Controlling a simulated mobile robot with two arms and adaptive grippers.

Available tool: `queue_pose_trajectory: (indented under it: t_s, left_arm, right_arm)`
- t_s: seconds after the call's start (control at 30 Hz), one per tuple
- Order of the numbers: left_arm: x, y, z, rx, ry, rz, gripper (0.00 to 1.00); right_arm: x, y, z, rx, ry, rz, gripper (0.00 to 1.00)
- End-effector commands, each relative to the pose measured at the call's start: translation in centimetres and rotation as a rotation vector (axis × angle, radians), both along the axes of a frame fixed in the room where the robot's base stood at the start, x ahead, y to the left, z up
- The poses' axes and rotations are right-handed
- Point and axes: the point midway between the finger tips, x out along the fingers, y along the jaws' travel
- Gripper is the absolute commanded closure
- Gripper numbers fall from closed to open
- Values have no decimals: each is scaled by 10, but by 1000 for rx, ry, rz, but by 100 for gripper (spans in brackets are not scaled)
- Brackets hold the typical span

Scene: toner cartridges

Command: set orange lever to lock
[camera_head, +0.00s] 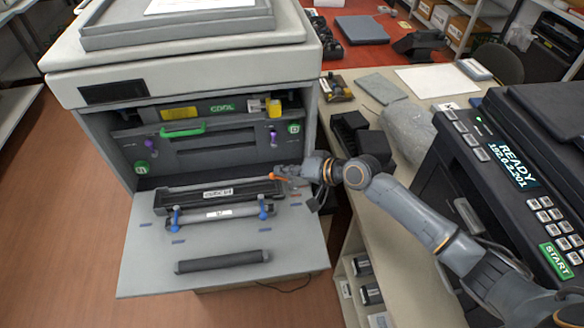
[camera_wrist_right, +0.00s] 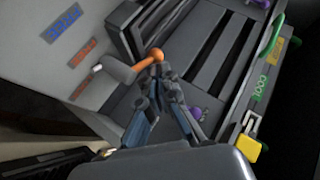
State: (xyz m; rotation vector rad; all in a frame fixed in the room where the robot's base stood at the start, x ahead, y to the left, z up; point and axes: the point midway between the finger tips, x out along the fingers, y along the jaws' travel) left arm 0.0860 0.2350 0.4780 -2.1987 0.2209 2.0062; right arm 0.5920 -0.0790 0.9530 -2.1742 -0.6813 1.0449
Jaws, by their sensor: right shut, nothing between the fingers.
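The orange lever (camera_head: 279,177) is at the right end of the dark cartridge tray on the open printer's lowered front door. In the right wrist view, the lever's round orange knob (camera_wrist_right: 157,55) stands out from a pale pivot, beside a blue label (camera_wrist_right: 62,22) and two reddish labels (camera_wrist_right: 82,52); their text is not readable. My right gripper (camera_head: 284,171) is beside the lever. In the wrist view its fingertips (camera_wrist_right: 162,78) are together, empty and just short of the knob; contact cannot be told. My left gripper is not in view.
The lowered door (camera_head: 300,245) carries a blue-clipped roller unit (camera_head: 215,214) and a dark bar (camera_head: 222,261). A green handle (camera_head: 183,130) and purple knobs (camera_head: 180,144) sit inside the printer. A second printer (camera_head: 520,150) and a cluttered counter are at right.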

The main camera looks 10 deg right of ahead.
Motion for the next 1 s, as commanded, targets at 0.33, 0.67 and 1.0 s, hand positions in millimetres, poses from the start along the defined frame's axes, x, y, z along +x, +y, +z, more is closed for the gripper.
queue_pose_trajectory:
  t_s: [0.33,0.67,1.0]
  left_arm:
    - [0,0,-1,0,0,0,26]
    - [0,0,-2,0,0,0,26]
    - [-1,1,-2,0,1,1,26]
  right_arm:
    - [-3,-7,-1,-2,1,-1,100]
    - [-6,-15,0,-1,-1,0,100]
    - [-6,-15,0,0,0,0,100]
